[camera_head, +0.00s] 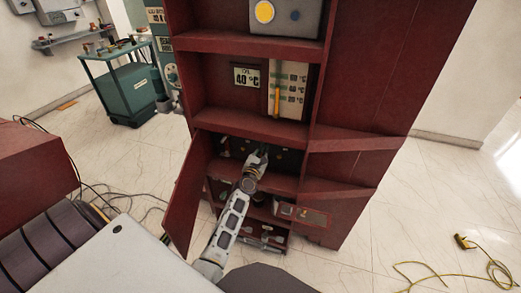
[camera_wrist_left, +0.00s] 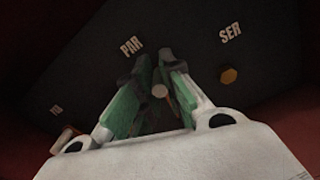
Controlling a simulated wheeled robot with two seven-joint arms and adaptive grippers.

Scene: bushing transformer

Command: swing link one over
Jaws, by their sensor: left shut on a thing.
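The dark link panel (camera_wrist_left: 200,60) carries white labels, with PAR in the middle and SER at the right. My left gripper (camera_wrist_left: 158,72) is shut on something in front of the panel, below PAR. I take it to be link one, but the fingers and shadow hide most of it. A round grey stud end (camera_wrist_left: 160,91) shows between the fingers. A brass hex bolt (camera_wrist_left: 229,76) sits apart, below SER. In the head view, my left gripper (camera_head: 257,160) reaches into the dark recess of the red cabinet (camera_head: 355,100). My right gripper is not in view.
The cabinet's open door (camera_head: 190,195) stands to the left of my left arm. A shelf edge (camera_head: 275,182) runs below the recess. A pale stud (camera_wrist_left: 66,138) shows at the panel's lower left. A yellow cable (camera_head: 455,268) lies on the floor at right.

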